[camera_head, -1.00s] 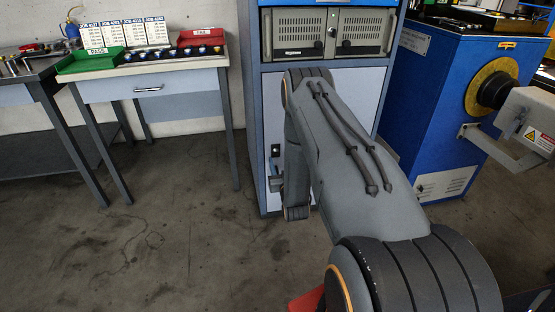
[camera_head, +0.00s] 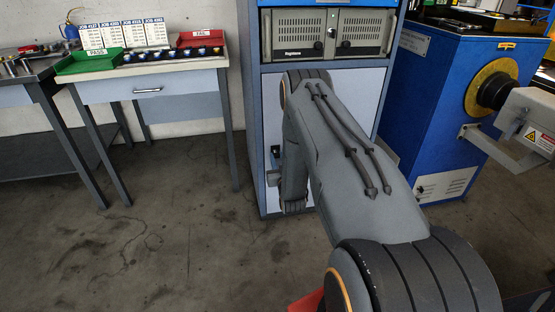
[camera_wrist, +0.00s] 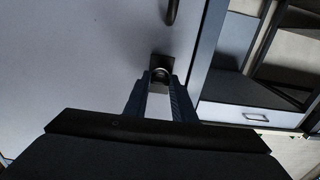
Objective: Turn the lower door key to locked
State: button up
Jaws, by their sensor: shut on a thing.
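The lower door (camera_wrist: 80,60) is a pale flat panel on the blue cabinet, and it looks closed. A dark square lock plate (camera_wrist: 162,61) sits near the door's edge in the wrist view. My gripper (camera_wrist: 160,80) reaches to this plate, its two blue fingers closed on the lower door key (camera_wrist: 161,74). Only a small rounded, metallic part of the key shows between the fingertips. Its exact angle is hard to tell. In the head view the lower door (camera_head: 347,90) is largely covered by my arm, which hides the key.
A dark curved handle (camera_wrist: 172,11) stands out from the door near the lock. Left of the cabinet is a table (camera_head: 180,83) with a green tray (camera_head: 90,63) and a red tray (camera_head: 202,39). A blue machine (camera_head: 433,100) stands right. Floor between table and cabinet is clear.

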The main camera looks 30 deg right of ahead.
jog(key=n+p, duration=0.1)
jog(key=n, duration=0.3)
jog(key=shift+n, duration=0.3)
jog(key=n+p, duration=0.1)
jog(key=n, duration=0.3)
jog(key=shift+n, duration=0.3)
jog(key=shift+n+p, duration=0.7)
jog(key=shift+n, duration=3.7)
jog(key=o, duration=1.1)
jog(key=shift+c, duration=0.2)
